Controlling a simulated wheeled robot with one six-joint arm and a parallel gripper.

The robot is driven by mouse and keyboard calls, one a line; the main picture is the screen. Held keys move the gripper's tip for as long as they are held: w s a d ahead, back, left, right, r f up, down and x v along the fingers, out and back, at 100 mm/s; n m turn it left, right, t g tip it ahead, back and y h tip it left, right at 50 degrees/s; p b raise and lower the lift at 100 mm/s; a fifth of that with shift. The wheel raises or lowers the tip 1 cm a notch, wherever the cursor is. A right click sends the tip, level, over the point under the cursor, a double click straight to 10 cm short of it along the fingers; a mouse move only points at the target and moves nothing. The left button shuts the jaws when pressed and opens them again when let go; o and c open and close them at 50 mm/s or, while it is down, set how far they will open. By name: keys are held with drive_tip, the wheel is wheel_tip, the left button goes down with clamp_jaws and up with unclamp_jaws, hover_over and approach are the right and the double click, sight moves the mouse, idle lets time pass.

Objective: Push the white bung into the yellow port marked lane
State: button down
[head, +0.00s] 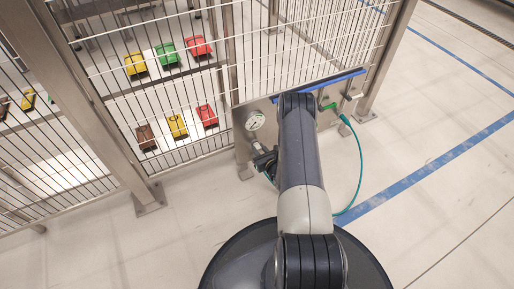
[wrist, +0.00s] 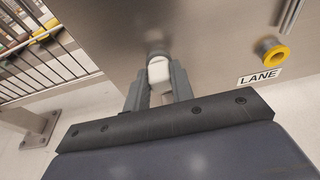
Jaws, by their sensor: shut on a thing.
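In the wrist view, my gripper (wrist: 158,82) is shut on the white bung (wrist: 159,70), with one grey finger on each side of it. The bung's far end points at the steel panel (wrist: 205,30); I cannot tell whether it touches it. A blurred grey round patch shows on the panel just beyond the bung.
A green hose (head: 359,170) loops down right of my arm. A wire mesh fence (head: 150,90) stands at the left, with coloured bins behind it. The floor at right is clear.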

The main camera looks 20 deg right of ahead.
drive_tip(key=shift+f+p+v, duration=0.1)
drive_tip(key=shift+f+v, duration=0.1)
drive_tip(key=shift+v, duration=0.6)
drive_tip(key=shift+f+p+v, duration=0.1)
drive_tip(key=shift+f+v, duration=0.1)
drive_tip(key=shift+v, duration=0.6)
drive_tip(key=shift+f+p+v, duration=0.1)
drive_tip(key=shift+f+v, duration=0.1)
drive_tip(key=shift+v, duration=0.65)
drive_tip(key=shift+s, duration=0.1)
